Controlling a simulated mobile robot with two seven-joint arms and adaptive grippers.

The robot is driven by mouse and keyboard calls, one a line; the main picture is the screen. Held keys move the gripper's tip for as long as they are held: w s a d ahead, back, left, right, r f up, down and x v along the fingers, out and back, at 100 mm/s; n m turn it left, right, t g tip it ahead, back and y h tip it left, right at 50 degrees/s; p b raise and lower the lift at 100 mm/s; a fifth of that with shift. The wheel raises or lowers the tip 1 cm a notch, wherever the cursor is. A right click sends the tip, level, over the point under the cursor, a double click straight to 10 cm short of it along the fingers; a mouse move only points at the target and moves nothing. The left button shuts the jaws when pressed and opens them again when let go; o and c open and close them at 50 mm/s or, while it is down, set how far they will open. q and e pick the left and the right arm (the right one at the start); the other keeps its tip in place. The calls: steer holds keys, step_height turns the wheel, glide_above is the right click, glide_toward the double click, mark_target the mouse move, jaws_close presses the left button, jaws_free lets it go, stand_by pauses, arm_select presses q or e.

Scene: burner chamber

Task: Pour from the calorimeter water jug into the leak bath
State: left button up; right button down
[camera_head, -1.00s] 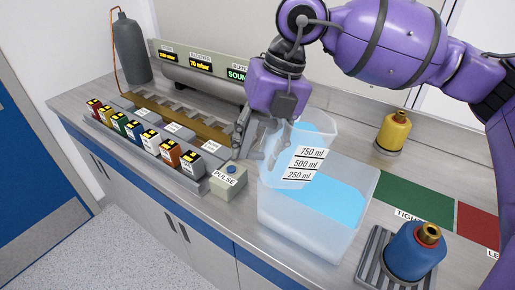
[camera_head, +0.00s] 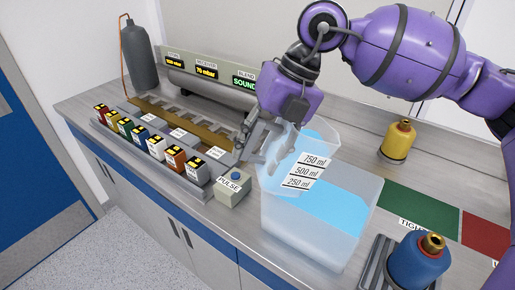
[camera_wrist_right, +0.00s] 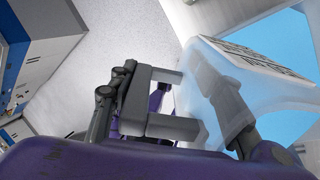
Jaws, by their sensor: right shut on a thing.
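The calorimeter water jug (camera_head: 308,160) is translucent, with 750, 500 and 250 ml marks and blue water inside. It is tilted, above and partly in front of the leak bath (camera_head: 300,235), a clear box holding blue water. My right gripper (camera_head: 268,145) is shut on the jug at its left side. In the right wrist view the jug (camera_wrist_right: 270,75) lies against the gripper fingers (camera_wrist_right: 195,105), with blue water beyond it. I cannot see a stream of water. My left gripper is not in view.
A yellow cylinder (camera_head: 397,142) stands behind. Several coloured blocks line the left.

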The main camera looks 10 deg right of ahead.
mark_target(267, 128)
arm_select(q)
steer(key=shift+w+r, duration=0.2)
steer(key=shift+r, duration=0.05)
arm_select(e)
steer(key=shift+r+y, duration=0.4)
steer(key=shift+r, duration=0.15)
steer(key=shift+r, duration=0.1)
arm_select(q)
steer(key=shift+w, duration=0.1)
arm_select(e)
steer(key=shift+r+y, duration=0.1)
steer(key=shift+y, duration=0.2)
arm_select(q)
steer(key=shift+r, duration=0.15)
arm_select(e)
steer(key=shift+r+y, duration=0.25)
steer(key=shift+y, duration=0.05)
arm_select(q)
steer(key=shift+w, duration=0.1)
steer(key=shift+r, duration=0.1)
arm_select(e)
steer(key=shift+d+r+y, duration=0.1)
steer(key=shift+r+y, duration=0.25)
steer(key=shift+y, duration=0.25)
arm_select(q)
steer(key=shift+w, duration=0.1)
